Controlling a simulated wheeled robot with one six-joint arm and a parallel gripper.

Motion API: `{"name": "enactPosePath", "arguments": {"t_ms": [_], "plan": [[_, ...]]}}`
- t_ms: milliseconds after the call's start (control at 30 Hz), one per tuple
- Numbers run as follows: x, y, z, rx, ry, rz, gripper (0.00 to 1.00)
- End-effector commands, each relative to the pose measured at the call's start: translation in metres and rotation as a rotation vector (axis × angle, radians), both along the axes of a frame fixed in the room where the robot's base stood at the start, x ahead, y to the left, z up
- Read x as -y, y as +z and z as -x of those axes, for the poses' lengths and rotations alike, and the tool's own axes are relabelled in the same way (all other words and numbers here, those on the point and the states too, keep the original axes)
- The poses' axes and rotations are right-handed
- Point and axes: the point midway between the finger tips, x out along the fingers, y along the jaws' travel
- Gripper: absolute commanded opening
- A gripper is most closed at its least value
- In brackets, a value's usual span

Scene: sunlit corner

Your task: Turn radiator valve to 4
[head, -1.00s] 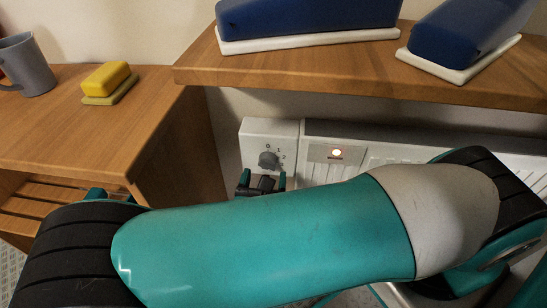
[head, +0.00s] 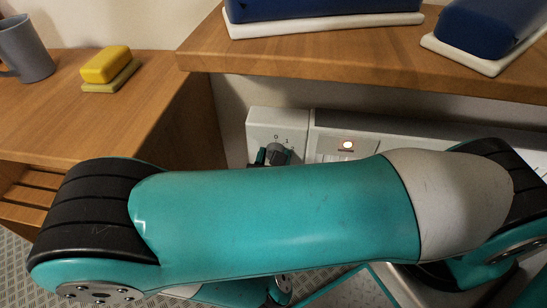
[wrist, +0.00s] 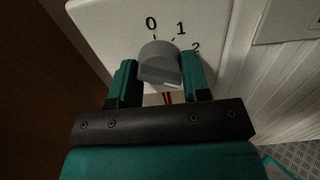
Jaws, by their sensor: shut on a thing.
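The radiator valve is a grey knob (wrist: 160,60) on a white panel (wrist: 105,18), with 0, 1 and 2 showing around its top and right side in the wrist view. My gripper (wrist: 158,72) is shut on the knob, one teal finger at each side. A small pale mark shows on the knob's lower front face; I cannot tell which number the knob points to. The higher numbers are hidden behind my gripper. In the head view the knob (head: 279,150) is partly covered by my arm, and only 0 and 1 show above it.
A lit indicator (head: 347,145) is on the radiator to the right of the knob. A wooden shelf (head: 330,66) with blue items (head: 320,8) overhangs it. On the left, a wooden table (head: 60,125) holds a mug (head: 28,52) and a yellow block (head: 106,64).

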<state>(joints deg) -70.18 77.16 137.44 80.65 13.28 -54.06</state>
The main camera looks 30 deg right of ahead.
Motion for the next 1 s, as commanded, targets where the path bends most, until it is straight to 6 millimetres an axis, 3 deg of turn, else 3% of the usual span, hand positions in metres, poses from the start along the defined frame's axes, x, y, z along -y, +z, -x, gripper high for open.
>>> {"name": "enactPosePath", "arguments": {"t_ms": [267, 1000], "plan": [[-0.0003, 0.0011, 0.0004, 0.05, -0.001, -0.07, 0.2], [-0.0012, 0.0004, 0.0, 0.355, -0.001, -0.491, 0.2]]}}
